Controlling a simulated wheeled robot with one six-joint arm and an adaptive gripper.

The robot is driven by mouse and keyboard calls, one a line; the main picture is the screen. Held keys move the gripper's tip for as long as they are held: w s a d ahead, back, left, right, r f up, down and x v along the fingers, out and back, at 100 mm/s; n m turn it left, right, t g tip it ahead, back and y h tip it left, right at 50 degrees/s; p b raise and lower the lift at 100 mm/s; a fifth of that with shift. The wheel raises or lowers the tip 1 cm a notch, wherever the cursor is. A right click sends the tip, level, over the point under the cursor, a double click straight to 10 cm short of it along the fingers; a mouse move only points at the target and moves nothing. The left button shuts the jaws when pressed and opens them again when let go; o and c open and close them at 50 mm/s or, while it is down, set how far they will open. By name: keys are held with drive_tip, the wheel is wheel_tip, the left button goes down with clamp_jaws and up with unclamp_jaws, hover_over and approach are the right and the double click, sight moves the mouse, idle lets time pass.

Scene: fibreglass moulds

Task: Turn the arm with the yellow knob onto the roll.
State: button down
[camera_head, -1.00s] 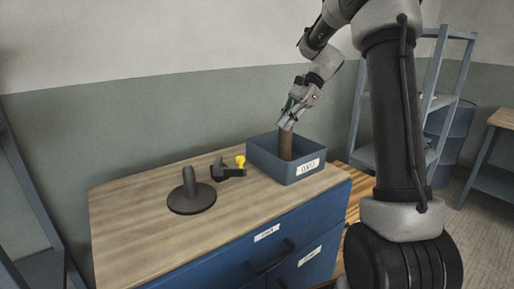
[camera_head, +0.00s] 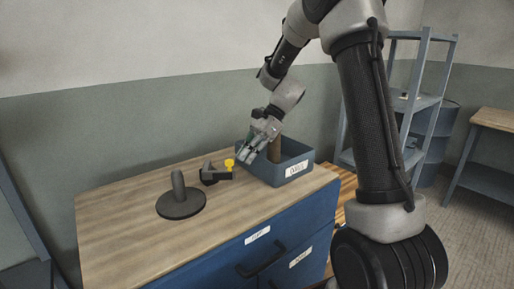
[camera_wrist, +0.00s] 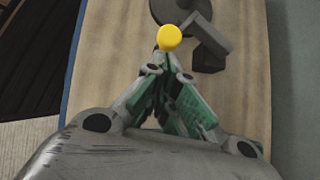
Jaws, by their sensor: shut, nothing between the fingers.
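The dark arm (camera_head: 212,174) lies on the wooden top and carries the yellow knob (camera_head: 229,163) at its right end. In the wrist view the knob (camera_wrist: 169,37) shows just beyond my fingertips, with the dark arm (camera_wrist: 207,45) behind it; I cannot tell whether they touch. My gripper (camera_head: 243,159) is shut and empty, just right of and slightly above the knob. A dark upright post on a round base (camera_head: 182,206) stands left of the arm, with no separate roll visible on it. A brown tube (camera_head: 274,150) stands in the bin, partly hidden by my gripper.
The blue-grey bin (camera_head: 297,169), with a white label, stands right of the knob, close to my gripper. The wooden top (camera_head: 120,225) is clear at front left. Blue drawers (camera_head: 270,250) with dark handles are below. A shelf rack (camera_head: 425,100) stands at the right.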

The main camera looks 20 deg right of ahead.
drive_tip(key=shift+a, duration=0.4)
drive_tip(key=shift+s+a, duration=0.1)
drive_tip(key=shift+s, duration=0.1)
drive_tip(key=shift+s+a+m+t, duration=0.2)
drive_tip(key=shift+m+t, duration=0.1)
drive_tip(key=shift+m, duration=0.1)
drive_tip(key=shift+s+a, duration=0.15)
drive_tip(key=shift+s, duration=0.05)
drive_tip(key=m+t+h, duration=0.2)
drive_tip(key=m+t, duration=0.4)
drive_tip(key=m, duration=0.3)
approach(207, 174)
drive_tip(key=s+a+f, duration=0.2)
drive_tip(key=a+f, duration=0.1)
drive_tip(key=shift+w+a, duration=0.35)
drive_tip(key=shift+a, duration=0.45)
